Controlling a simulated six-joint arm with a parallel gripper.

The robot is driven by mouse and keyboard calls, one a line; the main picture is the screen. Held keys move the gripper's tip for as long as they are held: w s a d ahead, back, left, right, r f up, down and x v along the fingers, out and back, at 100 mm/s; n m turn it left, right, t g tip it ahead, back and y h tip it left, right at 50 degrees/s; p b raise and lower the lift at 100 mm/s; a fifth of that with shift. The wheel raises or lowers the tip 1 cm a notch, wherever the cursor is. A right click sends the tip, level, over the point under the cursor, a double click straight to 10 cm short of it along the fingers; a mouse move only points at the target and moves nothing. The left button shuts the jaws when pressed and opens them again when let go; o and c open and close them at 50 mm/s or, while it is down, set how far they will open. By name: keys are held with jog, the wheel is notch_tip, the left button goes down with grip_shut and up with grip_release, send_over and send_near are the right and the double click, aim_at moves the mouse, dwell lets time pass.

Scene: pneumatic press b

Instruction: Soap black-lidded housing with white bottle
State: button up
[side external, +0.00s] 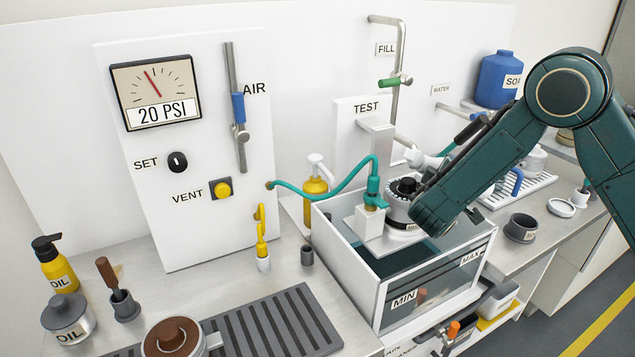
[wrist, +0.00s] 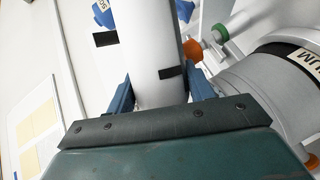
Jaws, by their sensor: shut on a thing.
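The housing (side external: 402,205) is a silvery cylinder with a black lid (side external: 404,187). It sits on the light fixture over the water tank, partly covered by my arm. In the wrist view, a large silvery body with a black band and a cut-off label (wrist: 275,95), apparently the housing, fills the right side. My gripper (wrist: 160,92) is shut on the white bottle (wrist: 152,45), with one blue finger on each side. Black patches mark the bottle; its far end is out of frame. In the side view a white tip (side external: 424,158) shows just behind the housing; my fingers are mostly hidden.
The clear-walled tank (side external: 440,285) stands below the housing. A teal hose (side external: 325,188) runs from the panel to the green fitting (side external: 374,195) beside the housing. A yellow bottle (side external: 315,187) stands left of the tank. A grey cup (side external: 521,228) is on the right counter.

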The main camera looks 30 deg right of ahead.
jog(key=shift+m, duration=0.3)
notch_tip(320, 180, up, 6)
jog(key=shift+r, duration=0.1)
jog(key=shift+s+d+m+y, duration=0.4)
jog(key=shift+d+m, duration=0.1)
jog(key=shift+d, duration=0.05)
jog(key=shift+f, duration=2.7)
jog(key=shift+m, duration=0.3)
jog(key=shift+r+m+y, duration=0.1)
jog(key=shift+m+y, duration=0.5)
jog(key=shift+m, duration=0.2)
jog(key=shift+w+m+t+y, duration=0.1)
jog(key=shift+m+t+y, duration=0.3)
jog(key=shift+m+y, duration=0.55)
jog(key=shift+a, duration=0.1)
